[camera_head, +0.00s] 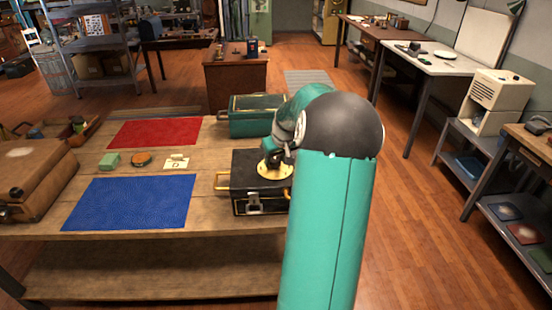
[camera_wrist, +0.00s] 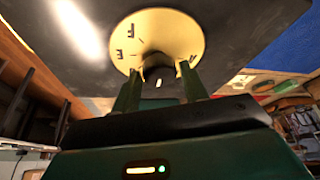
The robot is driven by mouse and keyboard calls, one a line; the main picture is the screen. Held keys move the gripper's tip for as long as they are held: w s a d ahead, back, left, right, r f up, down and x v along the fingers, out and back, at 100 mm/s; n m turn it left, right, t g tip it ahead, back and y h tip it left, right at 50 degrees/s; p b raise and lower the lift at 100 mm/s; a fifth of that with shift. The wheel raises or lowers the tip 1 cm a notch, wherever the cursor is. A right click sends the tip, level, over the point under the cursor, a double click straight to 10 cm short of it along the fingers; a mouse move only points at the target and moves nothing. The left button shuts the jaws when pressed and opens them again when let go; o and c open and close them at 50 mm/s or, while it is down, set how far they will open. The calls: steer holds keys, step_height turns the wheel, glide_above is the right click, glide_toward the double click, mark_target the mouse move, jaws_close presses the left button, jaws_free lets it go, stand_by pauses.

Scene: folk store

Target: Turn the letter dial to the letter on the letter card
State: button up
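The letter dial (camera_wrist: 168,25) is a round yellow plate with dark letters and a dark knob, set on a black case (camera_head: 236,183). In the wrist view an F and an E show at its left, and a letter that looks like A at its right. A white mark shows on the knob. My gripper (camera_wrist: 160,80) has one finger on each side of the knob and appears closed on it. In the head view my arm partly hides the dial (camera_head: 270,171).
The wooden table (camera_head: 60,160) also holds a red mat (camera_head: 155,132), a blue mat (camera_head: 130,202), a green block (camera_head: 110,161), a round brown item (camera_head: 141,158), a teal case (camera_head: 250,116) behind the black one, and a brown case (camera_head: 35,180) at left.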

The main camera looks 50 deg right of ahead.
steer(key=c, duration=0.6)
steer(key=shift+a+m, duration=0.1)
steer(key=shift+m, duration=0.3)
steer(key=m, duration=0.1)
steer(key=m+g+h, duration=0.1)
steer(key=m, duration=0.1)
steer(key=shift+w+a+m, duration=0.1)
steer(key=shift+w+m, duration=0.05)
steer(key=shift+m, duration=0.15)
steer(key=shift+m+g+h, duration=0.6)
steer(key=shift+m+g, duration=0.2)
steer(key=shift+m, duration=1.4)
steer(key=o, duration=1)
